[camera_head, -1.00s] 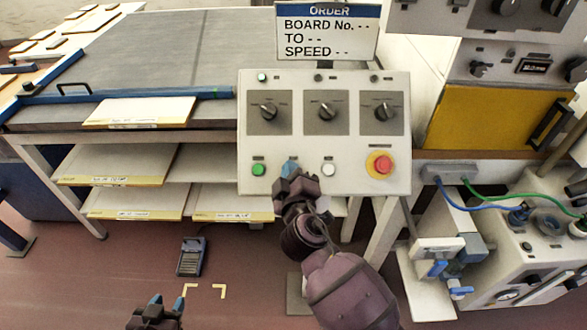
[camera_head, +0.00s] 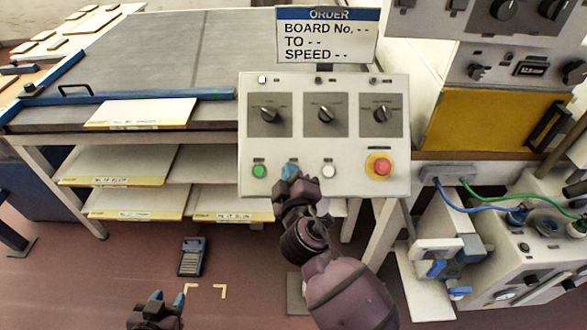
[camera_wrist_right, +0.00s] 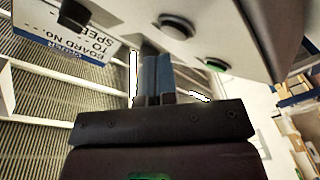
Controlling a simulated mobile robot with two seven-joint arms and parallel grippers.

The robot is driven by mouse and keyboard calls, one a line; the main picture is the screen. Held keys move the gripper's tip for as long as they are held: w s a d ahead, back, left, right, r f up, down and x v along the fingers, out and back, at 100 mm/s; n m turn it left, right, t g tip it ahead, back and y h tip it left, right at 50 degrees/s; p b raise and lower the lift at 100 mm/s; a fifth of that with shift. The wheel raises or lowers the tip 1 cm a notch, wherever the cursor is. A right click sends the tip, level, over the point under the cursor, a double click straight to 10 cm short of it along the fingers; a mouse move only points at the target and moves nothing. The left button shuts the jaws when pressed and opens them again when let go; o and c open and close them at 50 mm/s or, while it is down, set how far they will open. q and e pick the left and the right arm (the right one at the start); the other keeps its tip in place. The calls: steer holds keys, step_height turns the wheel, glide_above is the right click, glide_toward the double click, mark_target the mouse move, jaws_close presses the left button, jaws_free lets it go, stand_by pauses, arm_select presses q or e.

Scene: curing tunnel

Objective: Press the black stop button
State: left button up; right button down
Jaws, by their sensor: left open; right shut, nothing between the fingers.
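The control panel (camera_head: 225,155) stands upright in the head view. Its lower row shows a green button (camera_head: 259,171), a white button (camera_head: 329,171) and a red mushroom button (camera_head: 378,166) on a yellow ring. My right gripper (camera_head: 290,171) is shut and empty, its blue tips at the panel face between green and white. The black stop button is not visible in the head view; that spot is hidden behind the gripper. The fingers also show in the wrist view (camera_wrist_right: 155,75); contact cannot be told. My left gripper (camera_head: 168,299) is open, low over the floor.
Three rotary knobs, the middle one (camera_head: 325,114), sit above the buttons. An order sign (camera_head: 327,37) stands over the panel. A shelved table (camera_head: 45,160) is at left, a machine with hoses (camera_head: 530,250) at right. A pedal-like device (camera_head: 191,257) lies on the floor.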

steer(key=s+r+p, duration=0.3)
steer(key=shift+s+r, duration=0.25)
steer(key=shift+r, duration=0.05)
stand_by(0.5)
stand_by(0.6)
